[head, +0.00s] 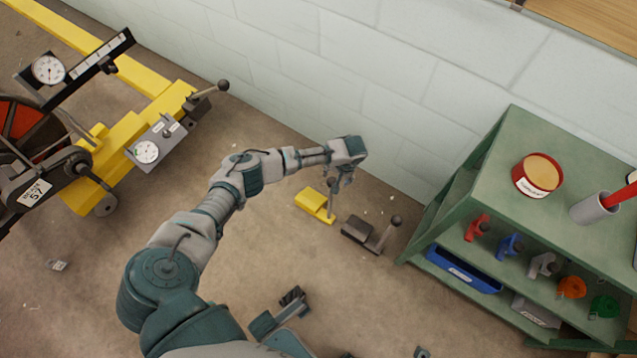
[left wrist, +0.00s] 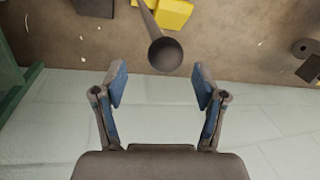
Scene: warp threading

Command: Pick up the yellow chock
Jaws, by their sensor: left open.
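The yellow chock (head: 314,203) sits on the floor near the wall, with a dark handle and round knob (head: 331,183) rising from it. In the left wrist view the yellow chock (left wrist: 174,14) is partly cut off at the top, and its knob (left wrist: 165,54) is just beyond the fingertips, roughly centred between them. My left gripper (head: 346,178) is above and just right of the chock in the head view. In the left wrist view its fingers (left wrist: 160,85) are apart with nothing between them.
A dark chock (head: 365,235) with a knobbed handle lies right of the yellow one. A green shelf unit (head: 480,205) stands to the right, and a pale block wall (head: 400,90) runs behind. A yellow-framed machine (head: 125,135) stands at left.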

